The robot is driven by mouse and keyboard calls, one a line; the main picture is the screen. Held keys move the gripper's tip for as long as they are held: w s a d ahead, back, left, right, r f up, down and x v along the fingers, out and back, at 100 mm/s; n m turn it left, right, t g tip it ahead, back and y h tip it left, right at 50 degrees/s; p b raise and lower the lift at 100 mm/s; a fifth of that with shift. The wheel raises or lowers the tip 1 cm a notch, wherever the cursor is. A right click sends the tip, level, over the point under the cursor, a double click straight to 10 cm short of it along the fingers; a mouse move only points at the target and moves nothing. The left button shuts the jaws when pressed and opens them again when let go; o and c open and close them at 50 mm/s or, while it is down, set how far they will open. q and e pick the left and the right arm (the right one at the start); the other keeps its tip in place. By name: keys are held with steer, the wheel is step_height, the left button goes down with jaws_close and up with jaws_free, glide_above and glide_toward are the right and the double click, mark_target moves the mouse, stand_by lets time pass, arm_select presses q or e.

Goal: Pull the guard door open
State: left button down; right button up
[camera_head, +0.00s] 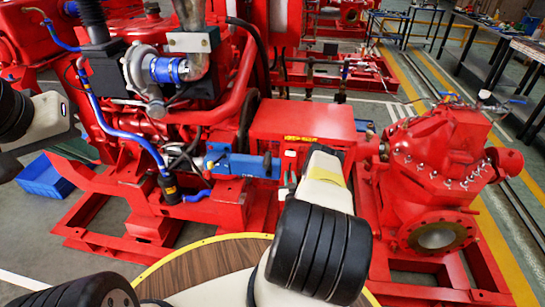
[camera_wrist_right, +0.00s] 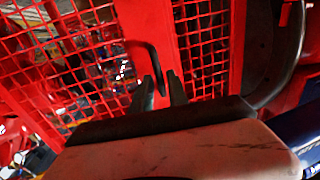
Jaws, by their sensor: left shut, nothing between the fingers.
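In the right wrist view, a red guard with mesh panels and a broad solid red strip (camera_wrist_right: 143,20) fills the upper part. A dark curved handle (camera_wrist_right: 150,60) stands out from it. My right gripper (camera_wrist_right: 161,78) has its two dark fingers on either side of the handle's lower end; whether they press on it is unclear. In the head view, a red box-shaped guard (camera_head: 305,118) sits between engine and pump, its near side partly hidden by my right arm. My left gripper (camera_head: 58,115) is shut and empty at the left edge, away from the guard, its fingertips hard to make out.
The red engine with a blue-banded turbo pipe (camera_head: 172,69) stands left of the guard. The red pump (camera_head: 440,155) stands to its right. A blue crate (camera_head: 45,178) lies on the floor at left. Workbenches (camera_head: 480,38) stand at the back right.

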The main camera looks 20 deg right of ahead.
steer(key=shift+x, duration=1.1)
steer(key=shift+c, duration=0.2)
jaws_close()
stand_by(0.5)
